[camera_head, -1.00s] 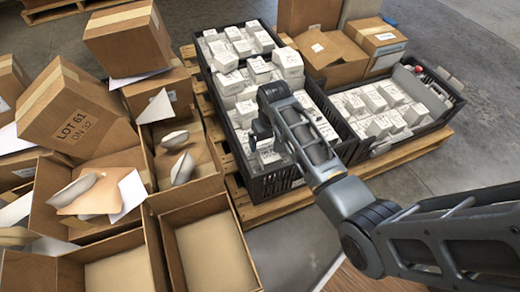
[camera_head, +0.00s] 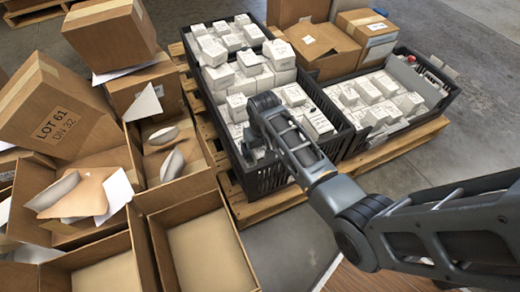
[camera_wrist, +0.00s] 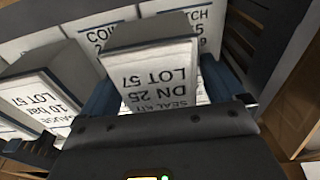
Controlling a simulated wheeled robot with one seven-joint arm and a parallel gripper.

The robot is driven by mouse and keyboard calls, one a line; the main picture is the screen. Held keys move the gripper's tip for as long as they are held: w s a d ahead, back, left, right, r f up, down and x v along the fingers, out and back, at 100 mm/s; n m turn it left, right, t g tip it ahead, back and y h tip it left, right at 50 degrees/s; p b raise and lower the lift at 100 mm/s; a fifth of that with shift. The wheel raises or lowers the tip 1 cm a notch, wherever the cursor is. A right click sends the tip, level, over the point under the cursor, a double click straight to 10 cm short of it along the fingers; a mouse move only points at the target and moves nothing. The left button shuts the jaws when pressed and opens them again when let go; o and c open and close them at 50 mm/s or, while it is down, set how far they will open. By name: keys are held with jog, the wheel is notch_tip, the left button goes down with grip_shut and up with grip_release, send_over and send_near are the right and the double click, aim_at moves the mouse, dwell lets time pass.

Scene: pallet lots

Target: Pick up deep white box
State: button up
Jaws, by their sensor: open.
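Many white boxes with black print fill a long black crate (camera_head: 285,178) on a pallet. My gripper (camera_head: 252,148) is over the near-left part of this crate, pointing down among the boxes. In the wrist view, my open gripper (camera_wrist: 158,98) has one blue finger on each side of a deep white box (camera_wrist: 160,78) printed "SEAL KIT DN 25 LOT 57". Whether the fingers touch it cannot be told. The box's lower part is hidden by my gripper's body. My arm and gripper hide this box in the head view.
Another white box (camera_wrist: 45,98) stands close on the left in the wrist view. A second black crate (camera_head: 385,140) of white boxes is at the right. Open cardboard boxes (camera_head: 205,250) crowd the left. Bare floor (camera_head: 450,120) is at the right.

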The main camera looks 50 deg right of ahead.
jog(key=shift+f, duration=0.15)
jog(key=c, duration=1)
